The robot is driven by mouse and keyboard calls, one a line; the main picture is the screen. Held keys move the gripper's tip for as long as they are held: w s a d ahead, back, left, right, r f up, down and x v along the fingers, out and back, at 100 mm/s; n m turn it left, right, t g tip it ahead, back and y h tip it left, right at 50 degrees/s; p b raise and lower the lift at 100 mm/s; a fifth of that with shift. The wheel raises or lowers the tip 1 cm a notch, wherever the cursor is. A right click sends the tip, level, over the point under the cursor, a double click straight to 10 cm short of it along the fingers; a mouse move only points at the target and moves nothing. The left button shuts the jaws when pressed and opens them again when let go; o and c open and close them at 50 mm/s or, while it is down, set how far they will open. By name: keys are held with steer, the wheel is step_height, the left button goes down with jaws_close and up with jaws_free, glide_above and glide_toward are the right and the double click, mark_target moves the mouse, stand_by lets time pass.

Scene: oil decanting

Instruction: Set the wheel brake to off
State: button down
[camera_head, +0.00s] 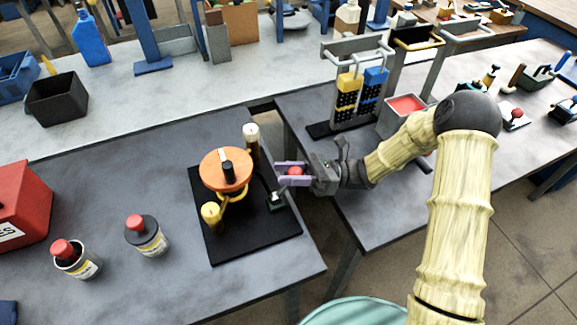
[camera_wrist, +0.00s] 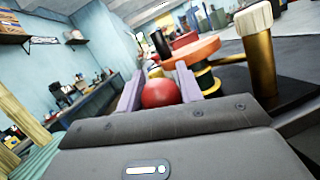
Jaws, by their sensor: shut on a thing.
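An orange wheel (camera_head: 226,170) with a dark handle stands on a black base plate (camera_head: 250,240) on the grey table. The wheel brake appears as a lever with a red ball knob (camera_head: 295,171) at the right edge of the plate, rising from a small green-and-white foot (camera_head: 277,201). My gripper (camera_head: 292,175) comes in from the right with its pale purple fingers shut on the red knob. In the wrist view the red knob (camera_wrist: 160,93) sits between the two fingers, with the orange wheel (camera_wrist: 188,57) just beyond. The lever's shaft is mostly hidden there.
Two red-capped containers (camera_head: 145,235) (camera_head: 76,259) and a red box (camera_head: 20,205) are left. A gap separates the two tables.

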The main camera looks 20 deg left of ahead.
steer(key=shift+w+d+f+p, duration=0.75)
steer(key=shift+w+d+f, duration=0.1)
steer(key=shift+w+d, duration=0.15)
steer(key=shift+d, duration=0.1)
stand_by(0.4)
steer(key=c, duration=0.9)
jaws_free()
steer(key=shift+w+d+f, duration=0.1)
steer(key=shift+c, duration=0.2)
step_height(320, 180, up, 10)
steer(key=shift+r, duration=0.1)
